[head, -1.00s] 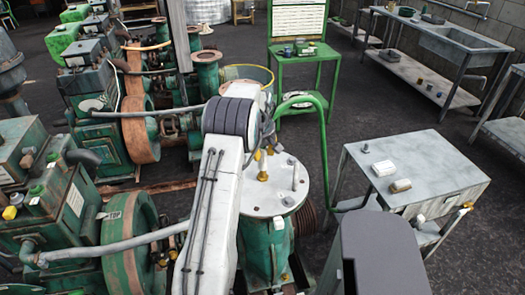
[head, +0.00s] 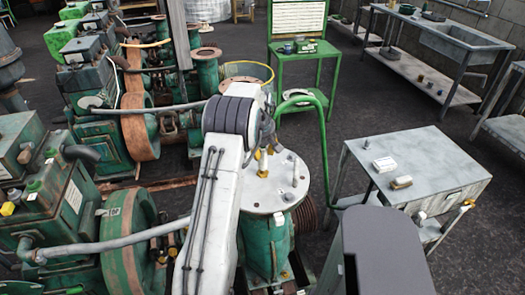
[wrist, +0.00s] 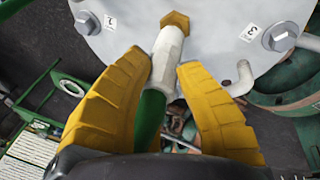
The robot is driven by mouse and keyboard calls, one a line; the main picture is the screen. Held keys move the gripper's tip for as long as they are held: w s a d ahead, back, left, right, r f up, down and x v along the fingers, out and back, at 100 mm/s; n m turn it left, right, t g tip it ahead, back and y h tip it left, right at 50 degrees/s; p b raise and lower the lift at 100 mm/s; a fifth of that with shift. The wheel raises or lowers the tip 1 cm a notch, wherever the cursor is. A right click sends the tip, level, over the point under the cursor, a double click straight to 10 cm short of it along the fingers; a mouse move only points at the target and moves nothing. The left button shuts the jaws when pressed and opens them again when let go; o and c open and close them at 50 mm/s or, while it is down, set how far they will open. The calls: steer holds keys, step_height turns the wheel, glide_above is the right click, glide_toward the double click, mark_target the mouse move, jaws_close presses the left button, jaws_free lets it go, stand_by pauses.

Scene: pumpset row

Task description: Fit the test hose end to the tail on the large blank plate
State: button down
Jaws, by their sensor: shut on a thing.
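The large blank plate (head: 270,196) is a round pale grey disc with bolts around its rim, on top of a green pump body. It fills the top of the wrist view (wrist: 215,45). The brass tail (wrist: 176,20) with a hex base stands on it. My gripper (wrist: 164,75) has its yellow fingers shut on the hose end (wrist: 167,55), a pale sleeve on the green test hose (wrist: 150,120). The sleeve's far end overlaps the tail in view; I cannot tell whether it is seated. In the head view my arm partly hides the gripper and hose end.
Green engines (head: 60,190) crowd the left. A green stand (head: 298,60) is behind.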

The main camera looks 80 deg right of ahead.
steer(key=shift+f, duration=0.25)
stand_by(0.5)
steer(key=shift+f+b, duration=0.75)
steer(key=shift+b, duration=0.05)
steer(key=c, duration=0.9)
jaws_free()
steer(key=shift+p+v, duration=0.6)
steer(key=shift+v, duration=0.85)
